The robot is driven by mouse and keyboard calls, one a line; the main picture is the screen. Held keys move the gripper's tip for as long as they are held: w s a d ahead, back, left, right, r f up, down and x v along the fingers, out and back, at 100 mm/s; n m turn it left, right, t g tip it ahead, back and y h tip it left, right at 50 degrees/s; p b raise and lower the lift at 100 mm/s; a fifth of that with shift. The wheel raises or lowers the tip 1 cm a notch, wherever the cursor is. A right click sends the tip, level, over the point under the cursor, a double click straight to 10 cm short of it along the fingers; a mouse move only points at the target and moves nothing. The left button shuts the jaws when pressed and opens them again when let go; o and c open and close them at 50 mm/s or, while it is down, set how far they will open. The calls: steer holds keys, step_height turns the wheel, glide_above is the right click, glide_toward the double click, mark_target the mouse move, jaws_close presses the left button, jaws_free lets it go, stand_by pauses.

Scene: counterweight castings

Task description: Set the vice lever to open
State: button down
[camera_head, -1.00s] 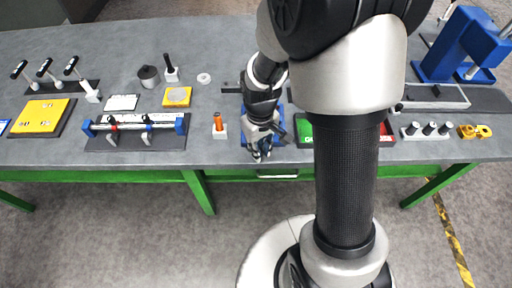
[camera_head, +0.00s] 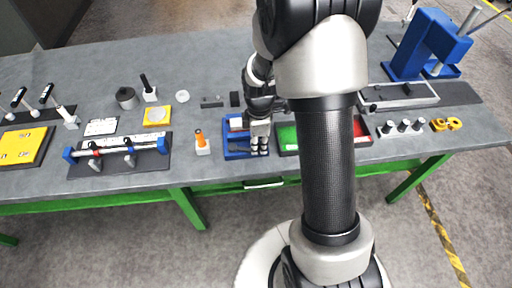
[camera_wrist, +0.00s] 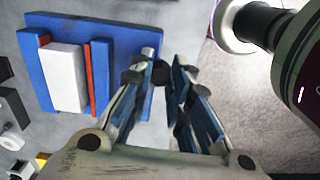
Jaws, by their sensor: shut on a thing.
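The vice is a blue block (camera_head: 236,154) at the front edge of the bench, and in the wrist view its blue base (camera_wrist: 130,35) lies at upper left. A white block (camera_wrist: 65,75) sits between its blue jaws, with red strips beside it. My gripper (camera_head: 259,152) is at the right side of the vice. In the wrist view my gripper (camera_wrist: 163,74) is shut on the dark vice lever (camera_wrist: 160,72), close to a short grey pin (camera_wrist: 148,52) at the base's edge. The fingers hide most of the lever, so its angle is unclear.
An orange-topped white piece (camera_head: 201,142) stands left of the vice. A tray with green and red parts (camera_head: 288,137) lies right of it. A blue press (camera_head: 430,45) stands at the back right. The floor in front of the bench is clear.

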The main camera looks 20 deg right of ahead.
steer(key=shift+w+d+n, duration=0.35)
steer(key=shift+w+n, duration=0.3)
steer(key=shift+n, duration=0.25)
steer(key=shift+w+d+n, duration=0.3)
steer(key=shift+w+n, duration=0.35)
steer(key=shift+n, duration=0.25)
steer(key=c, duration=1.5)
jaws_free()
steer(key=shift+o, duration=0.2)
step_height(320, 180, up, 12)
